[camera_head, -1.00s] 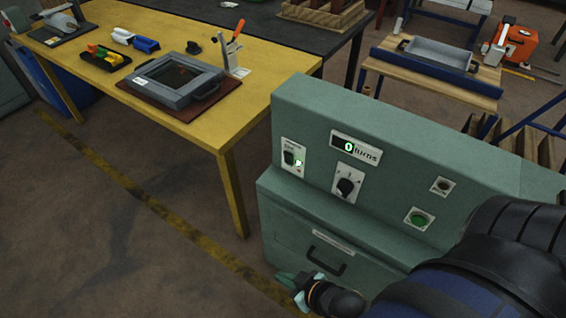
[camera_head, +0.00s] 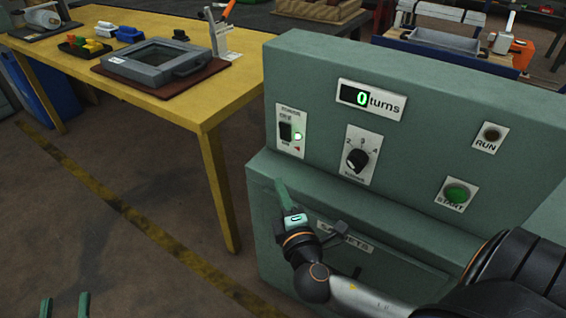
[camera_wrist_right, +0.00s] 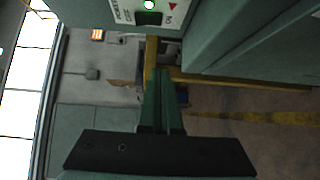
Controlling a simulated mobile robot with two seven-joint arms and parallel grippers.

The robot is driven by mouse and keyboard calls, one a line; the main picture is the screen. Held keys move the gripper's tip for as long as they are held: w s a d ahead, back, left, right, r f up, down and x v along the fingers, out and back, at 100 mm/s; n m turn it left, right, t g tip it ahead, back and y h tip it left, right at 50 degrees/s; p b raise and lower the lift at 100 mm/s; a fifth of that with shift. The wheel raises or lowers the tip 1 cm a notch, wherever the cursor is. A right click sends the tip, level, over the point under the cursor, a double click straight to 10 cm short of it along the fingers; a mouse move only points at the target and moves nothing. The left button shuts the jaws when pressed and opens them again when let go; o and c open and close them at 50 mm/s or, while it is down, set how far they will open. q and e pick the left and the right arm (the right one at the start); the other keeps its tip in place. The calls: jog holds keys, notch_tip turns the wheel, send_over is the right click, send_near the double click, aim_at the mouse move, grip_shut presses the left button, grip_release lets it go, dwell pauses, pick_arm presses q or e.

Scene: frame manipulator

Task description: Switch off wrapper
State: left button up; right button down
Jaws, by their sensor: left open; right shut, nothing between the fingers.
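The wrapper is a green cabinet (camera_head: 420,110) with a sloped control panel. My left gripper (camera_head: 64,305) is open and empty at the bottom left edge.
The panel also carries a display (camera_head: 369,99) reading 0 turns, a dial (camera_head: 358,160), a dark RUN lamp (camera_head: 491,134) and a green START button (camera_head: 457,194).

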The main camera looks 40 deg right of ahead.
aim_at(280, 127)
pick_arm(q)
jog(key=shift+s+d+r+m+t+h+b, duration=0.2)
jog(key=shift+r+m+t+h+b, duration=0.1)
jog(key=shift+r+t+h+b, duration=0.15)
pick_arm(e)
jog(key=shift+d+r+t+h, duration=0.15)
jog(key=shift+r+t+h, duration=0.15)
jog(key=shift+r, duration=0.2)
jog(key=shift+d+r+t+h, duration=0.15)
jog(key=shift+r+t+h, duration=0.15)
jog(key=shift+r, duration=0.2)
jog(key=shift+w, duration=0.1)
